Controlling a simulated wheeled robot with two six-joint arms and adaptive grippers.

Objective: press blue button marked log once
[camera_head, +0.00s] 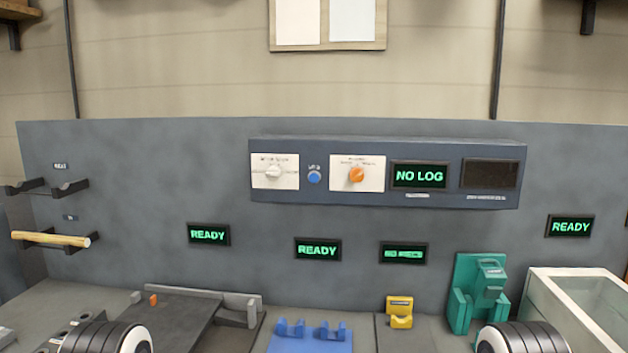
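The blue button (314,177) is a small round knob on the front of a blue-grey control panel (450,199) mounted on the grey back wall. A small label above it is too blurred to read surely. To its left is a white plate with a pale dial (273,171), to its right a white plate with an orange dial (356,175). A display (420,176) on the panel reads NO LOG in green. Nothing covers the button. Rounded black and white parts of my arms show at the bottom edge; neither gripper is visible.
Below the panel are READY displays (317,250). On the bench stand a blue cradle (310,341), a yellow block (400,309), a teal fixture (465,308) and a clear-sided box (570,305). A wooden rod (50,239) rests on wall brackets at left.

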